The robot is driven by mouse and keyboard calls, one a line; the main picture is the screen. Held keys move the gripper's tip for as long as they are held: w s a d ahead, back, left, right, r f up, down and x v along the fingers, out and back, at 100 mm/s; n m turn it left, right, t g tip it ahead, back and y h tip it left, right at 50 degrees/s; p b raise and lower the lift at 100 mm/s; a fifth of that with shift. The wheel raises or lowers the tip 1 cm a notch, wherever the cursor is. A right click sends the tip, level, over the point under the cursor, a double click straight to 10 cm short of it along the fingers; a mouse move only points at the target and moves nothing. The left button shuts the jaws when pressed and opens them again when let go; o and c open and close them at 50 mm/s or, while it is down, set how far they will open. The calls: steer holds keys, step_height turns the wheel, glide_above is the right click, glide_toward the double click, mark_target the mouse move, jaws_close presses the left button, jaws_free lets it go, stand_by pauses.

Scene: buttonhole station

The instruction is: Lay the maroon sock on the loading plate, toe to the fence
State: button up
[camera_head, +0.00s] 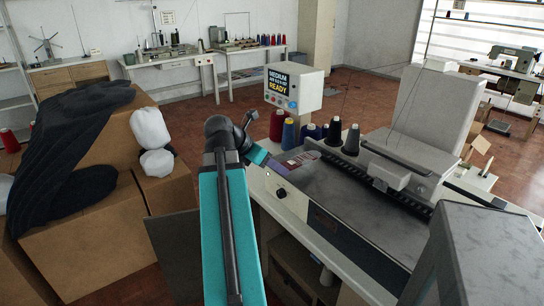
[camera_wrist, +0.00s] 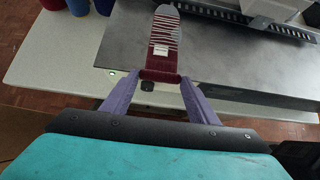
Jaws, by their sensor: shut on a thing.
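The maroon sock (camera_wrist: 162,62) has grey and white stripes, a grey toe and a small white label. My gripper (camera_wrist: 160,79) has its purple fingers at either side of the maroon end nearest me and is shut on it. The toe points away from my gripper. The sock stretches over the dark grey loading plate (camera_wrist: 235,65); I cannot tell whether it touches it. In the head view the sock (camera_head: 303,156) shows small beyond my gripper (camera_head: 270,165), over the left end of the plate (camera_head: 355,205). I cannot pick out the fence for sure.
Thread cones (camera_head: 335,133) stand behind the plate. A toothed dark rail (camera_head: 410,187) runs along the machine. A display box (camera_head: 293,88) reads "MEDIUM" and "READY". Cardboard boxes (camera_head: 90,235) with dark cloth (camera_head: 70,150) and white bundles (camera_head: 150,128) stand left.

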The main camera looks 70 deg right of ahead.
steer(key=shift+w+d+r+p, duration=0.2)
steer(key=shift+d+p, duration=0.35)
steer(key=shift+p, duration=2.55)
steer(key=p, duration=0.7)
steer(key=shift+w+d+f, duration=0.1)
steer(key=shift+d+f, duration=0.1)
steer(key=shift+d, duration=0.05)
steer(key=shift+w+d+f+p, duration=0.15)
steer(key=shift+w+d+p, duration=0.25)
steer(key=shift+d, duration=0.85)
steer(key=shift+w+d+f+p, duration=0.25)
steer(key=shift+w+d, duration=0.4)
steer(key=shift+d, duration=0.55)
steer(key=shift+w+d+f+p, duration=0.1)
steer(key=shift+w+d+p, duration=0.3)
steer(key=shift+d, duration=0.85)
steer(key=shift+w, duration=0.1)
steer(key=shift+f, duration=0.1)
steer(key=shift+f+p, duration=0.55)
steer(key=shift+f, duration=1.15)
steer(key=o, duration=1)
